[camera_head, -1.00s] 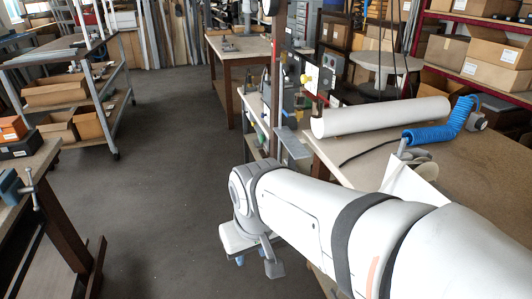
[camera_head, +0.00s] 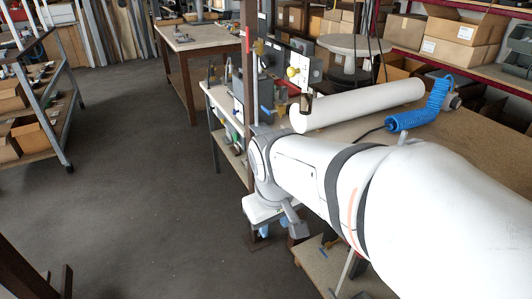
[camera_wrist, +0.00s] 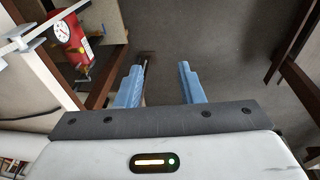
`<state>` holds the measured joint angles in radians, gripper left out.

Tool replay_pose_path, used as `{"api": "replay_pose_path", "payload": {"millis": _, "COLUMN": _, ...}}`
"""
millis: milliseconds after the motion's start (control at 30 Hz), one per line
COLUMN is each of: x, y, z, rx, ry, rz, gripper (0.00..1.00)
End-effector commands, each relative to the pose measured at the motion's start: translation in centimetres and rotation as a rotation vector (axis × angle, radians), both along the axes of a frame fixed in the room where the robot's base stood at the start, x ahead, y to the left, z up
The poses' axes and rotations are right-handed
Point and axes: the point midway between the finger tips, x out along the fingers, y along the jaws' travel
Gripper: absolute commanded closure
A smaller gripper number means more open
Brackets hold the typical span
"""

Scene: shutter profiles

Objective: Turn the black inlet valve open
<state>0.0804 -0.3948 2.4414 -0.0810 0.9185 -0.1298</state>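I cannot pick out the black inlet valve for certain in either view. In the head view, my gripper (camera_head: 276,228) hangs low beside the bench, partly hidden by my wrist.
A panel with a yellow knob (camera_head: 293,72) stands behind a brown post (camera_head: 249,110). A white roll (camera_head: 358,106) and a coiled blue hose (camera_head: 432,107) lie on the right bench. A rack (camera_head: 62,150) stands at the left. Floor (camera_head: 150,170) between is clear.

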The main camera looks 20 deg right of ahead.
Motion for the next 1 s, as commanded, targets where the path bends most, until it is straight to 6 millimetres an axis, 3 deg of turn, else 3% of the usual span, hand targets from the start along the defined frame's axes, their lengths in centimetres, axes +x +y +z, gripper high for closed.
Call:
{"api": "replay_pose_path", "payload": {"millis": 33, "x": 1.2, "y": -1.6, "z": -1.9, "rx": -0.046, "ry": 0.037, "rz": 0.017, "gripper": 0.65}}
{"api": "replay_pose_path", "payload": {"millis": 367, "x": 11.4, "y": -12.3, "z": -10.0, "rx": -0.470, "ry": 0.346, "rz": 0.316, "gripper": 0.65}}
{"api": "replay_pose_path", "payload": {"millis": 567, "x": 18.1, "y": -19.1, "z": -16.1, "rx": -0.710, "ry": 0.564, "rz": 0.502, "gripper": 0.65}}
{"api": "replay_pose_path", "payload": {"millis": 800, "x": 25.9, "y": -26.4, "z": -25.2, "rx": -0.974, "ry": 0.838, "rz": 0.722, "gripper": 0.65}}
{"api": "replay_pose_path", "payload": {"millis": 1000, "x": 31.5, "y": -31.1, "z": -33.7, "rx": -1.177, "ry": 1.055, "rz": 0.893, "gripper": 0.65}}
